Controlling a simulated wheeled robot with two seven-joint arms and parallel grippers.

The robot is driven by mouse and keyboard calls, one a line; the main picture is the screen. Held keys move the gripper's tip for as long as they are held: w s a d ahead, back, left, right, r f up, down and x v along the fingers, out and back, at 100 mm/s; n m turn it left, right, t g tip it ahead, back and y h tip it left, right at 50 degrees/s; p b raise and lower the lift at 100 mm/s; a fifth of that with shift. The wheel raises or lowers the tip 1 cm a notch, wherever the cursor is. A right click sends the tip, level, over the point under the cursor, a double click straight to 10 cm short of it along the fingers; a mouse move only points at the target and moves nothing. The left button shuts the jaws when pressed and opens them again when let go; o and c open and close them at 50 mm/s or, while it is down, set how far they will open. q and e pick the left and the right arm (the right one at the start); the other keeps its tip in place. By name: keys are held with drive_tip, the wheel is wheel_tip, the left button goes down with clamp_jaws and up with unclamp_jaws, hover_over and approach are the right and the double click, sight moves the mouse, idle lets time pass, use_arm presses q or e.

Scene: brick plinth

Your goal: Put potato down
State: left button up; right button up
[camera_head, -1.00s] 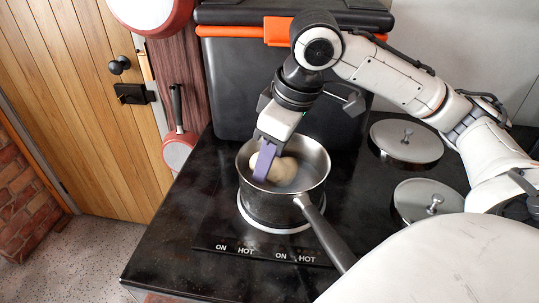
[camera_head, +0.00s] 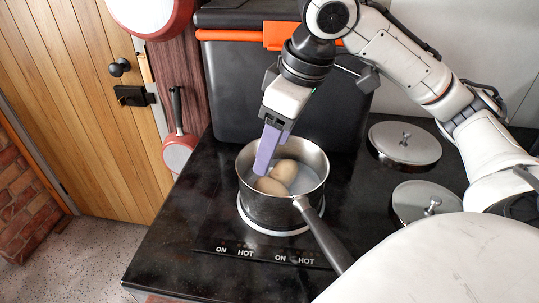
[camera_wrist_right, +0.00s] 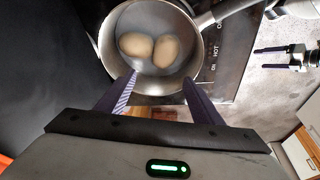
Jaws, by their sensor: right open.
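Two pale brown potatoes lie side by side in cloudy liquid inside a metal saucepan (camera_head: 268,212). One potato (camera_head: 285,171) is toward the back and the other potato (camera_head: 268,186) is nearer the front. The wrist view shows a left potato (camera_wrist_right: 135,44) and a right potato (camera_wrist_right: 166,51). My right gripper (camera_head: 265,168) points down at the pan's back left rim, above the potatoes. Its purple fingers are apart and empty in the wrist view (camera_wrist_right: 160,86). My left gripper (camera_wrist_right: 272,57) shows open and empty at the right of the wrist view, away from the pan.
The pan sits on a black hob (camera_head: 190,225), its handle (camera_head: 325,238) reaching toward the front right. Two metal lids (camera_head: 405,145) (camera_head: 420,202) lie to the right. A black box (camera_head: 235,95) with orange trim stands behind. Red pans hang at the left.

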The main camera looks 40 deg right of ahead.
drive_tip(key=p+v, duration=0.2)
drive_tip(key=v, duration=0.5)
drive_tip(key=shift+r, duration=0.4)
drive_tip(key=shift+s, duration=0.1)
